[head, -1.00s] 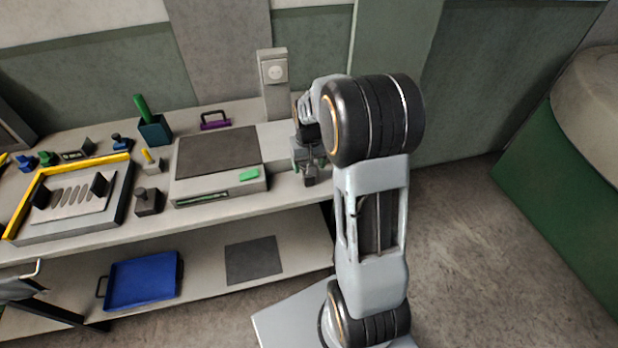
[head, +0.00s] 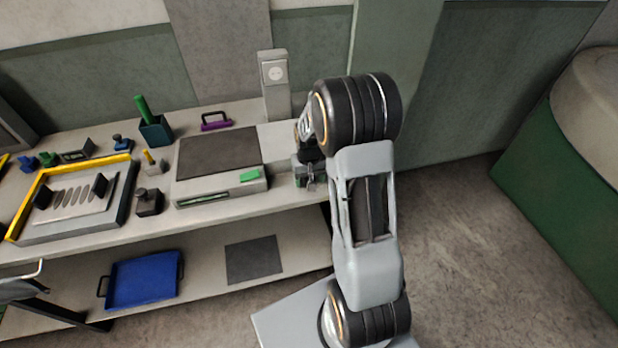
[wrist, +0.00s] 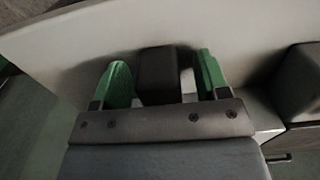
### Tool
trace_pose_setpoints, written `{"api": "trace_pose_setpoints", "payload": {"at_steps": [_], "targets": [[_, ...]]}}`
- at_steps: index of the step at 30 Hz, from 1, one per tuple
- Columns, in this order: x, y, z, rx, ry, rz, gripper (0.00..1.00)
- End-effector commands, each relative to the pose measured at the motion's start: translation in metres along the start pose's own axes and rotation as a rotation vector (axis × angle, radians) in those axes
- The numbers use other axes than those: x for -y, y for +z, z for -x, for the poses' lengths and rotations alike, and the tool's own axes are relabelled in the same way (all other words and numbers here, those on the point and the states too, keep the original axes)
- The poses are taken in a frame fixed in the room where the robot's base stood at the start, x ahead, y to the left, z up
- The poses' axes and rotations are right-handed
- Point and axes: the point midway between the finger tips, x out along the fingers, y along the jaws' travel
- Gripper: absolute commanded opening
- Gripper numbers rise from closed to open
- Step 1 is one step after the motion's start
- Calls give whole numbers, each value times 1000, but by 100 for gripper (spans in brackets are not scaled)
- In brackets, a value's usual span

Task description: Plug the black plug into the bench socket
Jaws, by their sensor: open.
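The bench socket (head: 275,72) is a pale plate with a round face on an upright grey post at the back of the bench. My gripper (head: 310,180) is over the bench's right end, in front of the post. In the wrist view my gripper (wrist: 163,78) is open, its green fingers on either side of a dark block, which looks like the black plug (wrist: 157,72). A gap shows between the block and the right finger; contact at the left finger is unclear. In the head view the plug is not clearly seen, hidden at my gripper.
A grey box with a dark top (head: 219,152) stands left of my gripper. Behind it lies a purple handle (head: 216,121). A yellow-edged tray (head: 127,172), a dark knobbed block (head: 149,202) and a teal cup (head: 156,131) are farther left. A blue tray (head: 143,283) lies on the lower shelf.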

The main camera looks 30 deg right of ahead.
Motion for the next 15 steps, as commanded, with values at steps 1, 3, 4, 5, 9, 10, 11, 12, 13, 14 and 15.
{"api": "trace_pose_setpoints", "payload": {"at_steps": [1,3,4,5,9,10,11,12,13,14,15], "targets": [[0,0,-2,0,0,0,68],[0,0,-3,0,0,0,68],[0,0,-3,-1,0,0,68],[0,0,-3,-1,0,0,68],[0,0,-3,-1,0,0,68],[0,0,-3,-1,0,0,68],[0,0,-3,-1,0,0,68],[0,0,-3,-1,0,0,68],[0,0,-3,-1,0,0,65],[0,0,-3,-1,0,0,62],[0,0,-3,-1,0,0,58]]}}
